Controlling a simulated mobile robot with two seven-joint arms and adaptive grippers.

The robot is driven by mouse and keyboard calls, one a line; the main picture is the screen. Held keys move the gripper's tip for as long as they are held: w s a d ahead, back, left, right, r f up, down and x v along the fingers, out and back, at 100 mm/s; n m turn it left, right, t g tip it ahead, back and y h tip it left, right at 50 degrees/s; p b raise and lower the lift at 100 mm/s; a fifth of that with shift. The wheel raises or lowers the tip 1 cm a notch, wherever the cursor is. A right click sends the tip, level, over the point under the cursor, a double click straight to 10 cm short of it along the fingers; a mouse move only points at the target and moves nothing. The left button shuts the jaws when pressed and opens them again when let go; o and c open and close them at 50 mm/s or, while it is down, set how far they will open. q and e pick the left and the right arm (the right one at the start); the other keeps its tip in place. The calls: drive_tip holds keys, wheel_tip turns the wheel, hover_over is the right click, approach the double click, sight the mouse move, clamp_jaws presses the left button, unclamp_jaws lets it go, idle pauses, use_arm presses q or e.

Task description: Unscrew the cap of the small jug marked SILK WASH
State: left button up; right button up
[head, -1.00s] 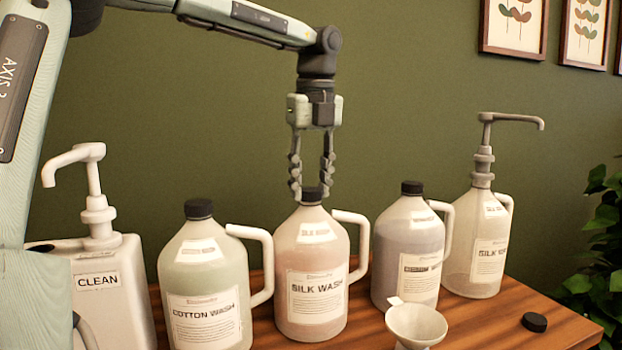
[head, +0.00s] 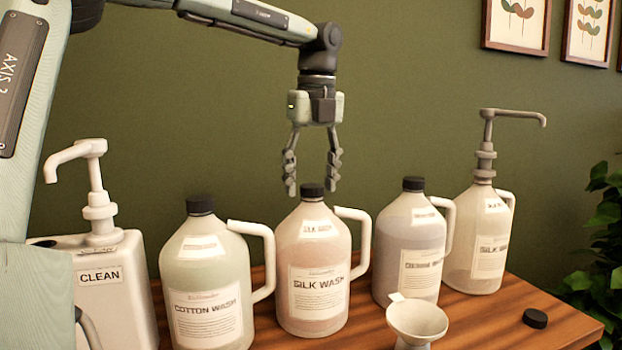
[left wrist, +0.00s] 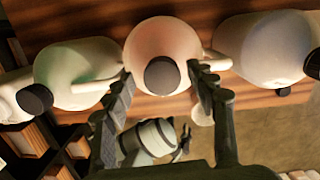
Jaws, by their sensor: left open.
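The small pinkish jug (head: 313,265) marked SILK WASH stands upright on the table, second from left among the capped jugs. Its black cap (head: 312,191) sits on the neck. My left gripper (head: 312,188) points straight down over it, open, with a fingertip on each side at cap height. In the left wrist view the cap (left wrist: 163,76) lies between the spread fingers, with a gap on both sides.
A COTTON WASH jug (head: 205,280) stands left and a bluish jug (head: 408,250) right. Pump containers stand at far left (head: 112,290) and far right (head: 476,245), the latter marked SILK WASH. A funnel (head: 417,320) and a loose black cap (head: 535,319) are in front right.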

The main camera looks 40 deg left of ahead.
use_arm(q)
drive_tip(key=m, duration=0.7)
drive_tip(key=shift+t+h, duration=0.3)
drive_tip(key=shift+h, duration=0.1)
drive_tip(key=m, duration=0.3)
drive_tip(key=shift+m, duration=0.4)
drive_tip(key=m, duration=0.3)
drive_tip(key=shift+m+h, duration=0.4)
drive_tip(key=shift+c, duration=0.2)
drive_tip(key=c, duration=1.2)
drive_tip(key=shift+c, duration=0.2)
